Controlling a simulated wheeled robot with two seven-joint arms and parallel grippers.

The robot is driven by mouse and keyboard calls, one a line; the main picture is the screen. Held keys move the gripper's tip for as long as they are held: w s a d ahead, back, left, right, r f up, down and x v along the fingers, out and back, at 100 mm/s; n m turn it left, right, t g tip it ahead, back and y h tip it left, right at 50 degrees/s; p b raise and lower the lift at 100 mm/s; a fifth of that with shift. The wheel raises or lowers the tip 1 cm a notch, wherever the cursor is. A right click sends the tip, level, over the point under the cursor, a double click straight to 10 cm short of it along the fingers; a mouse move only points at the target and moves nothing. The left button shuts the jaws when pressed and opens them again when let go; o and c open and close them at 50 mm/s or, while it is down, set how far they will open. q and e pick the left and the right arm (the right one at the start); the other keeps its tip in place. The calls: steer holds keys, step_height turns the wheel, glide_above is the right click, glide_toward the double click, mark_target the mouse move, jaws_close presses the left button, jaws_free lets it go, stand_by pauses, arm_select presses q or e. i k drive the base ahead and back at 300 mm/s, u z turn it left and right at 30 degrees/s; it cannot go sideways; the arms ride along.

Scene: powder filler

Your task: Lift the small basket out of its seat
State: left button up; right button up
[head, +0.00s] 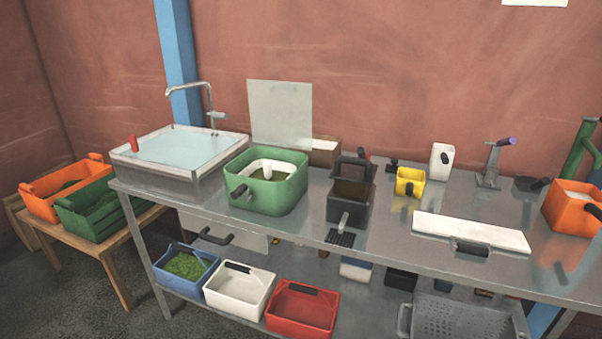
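No part named as a basket stands out for certain. A dark box (350,208) stands upright near the middle of the steel table, with a brown inside and a raised black handle or frame (354,167) at its top. It looks like an insert seated in the box, but I cannot tell how deep. A green tub (280,197) to its left holds a white-rimmed insert (264,165). A grey perforated basket (455,322) sits low at the bottom right, partly cut off. Neither of my grippers is in view.
The steel table (390,248) also carries a water-filled sink (200,172), a yellow cup (409,182), a white board (470,233) and an orange container (572,204). Blue, white and red bins (302,308) stand on the lower shelf. Crates (90,207) stand on a wooden bench at left.

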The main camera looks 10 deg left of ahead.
mark_target(266, 169)
steer(key=u, duration=0.2)
steer(key=i, duration=0.65)
steer(key=z, duration=0.1)
steer(key=k, duration=0.35)
steer(key=u, duration=1.75)
steer(key=i, duration=1)
steer(key=z, duration=0.6)
